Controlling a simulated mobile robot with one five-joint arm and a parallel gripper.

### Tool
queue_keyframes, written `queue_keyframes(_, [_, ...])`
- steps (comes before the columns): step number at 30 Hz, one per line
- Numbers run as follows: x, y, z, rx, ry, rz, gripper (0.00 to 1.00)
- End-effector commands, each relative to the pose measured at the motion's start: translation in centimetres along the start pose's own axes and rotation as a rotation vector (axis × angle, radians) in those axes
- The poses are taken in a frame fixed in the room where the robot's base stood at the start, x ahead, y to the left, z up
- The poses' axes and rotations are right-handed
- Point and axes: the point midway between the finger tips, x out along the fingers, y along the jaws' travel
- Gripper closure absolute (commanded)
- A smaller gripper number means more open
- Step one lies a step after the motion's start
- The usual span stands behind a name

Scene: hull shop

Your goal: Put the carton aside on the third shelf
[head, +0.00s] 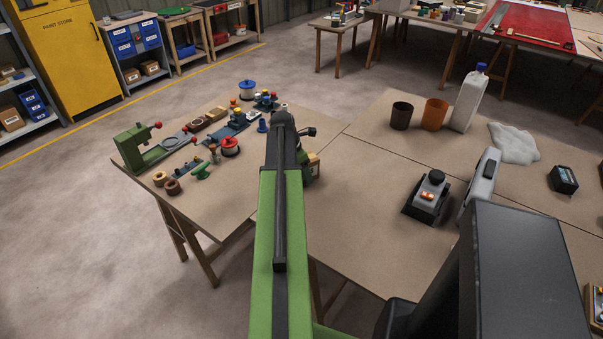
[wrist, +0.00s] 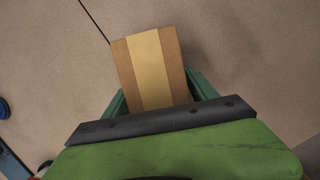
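The carton (wrist: 151,70) is a brown box with a paler tan band along its middle. It fills the space between the two dark green fingers of my gripper (wrist: 158,96) in the wrist view, a finger close along each side. My gripper looks shut on it, over the brown bench top. In the head view my arm hides most of the gripper, and a small part of the carton (head: 314,164) shows at its right side. Whether the carton touches the bench is hard to tell. A grey shelf unit (head: 42,78) stands at the far left; its full height is cut off.
The left bench (head: 222,188) carries a green vise, spools and small parts. The right bench holds two cups (head: 435,112), a white jug (head: 468,100), a cloth and a device with orange buttons (head: 428,196). A yellow cabinet (head: 68,55) stands behind open floor.

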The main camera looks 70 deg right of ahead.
Motion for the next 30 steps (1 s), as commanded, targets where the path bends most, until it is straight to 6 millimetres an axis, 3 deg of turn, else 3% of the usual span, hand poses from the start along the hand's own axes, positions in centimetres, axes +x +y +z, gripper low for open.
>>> queue_keyframes(14, [-0.6,0.0,0.2,0.001,0.0,0.0,0.24])
queue_keyframes(20, [-3.7,-0.1,0.4,-0.001,0.0,0.0,0.24])
queue_keyframes(30, [-11.3,-0.1,0.5,0.0,0.0,0.0,0.24])
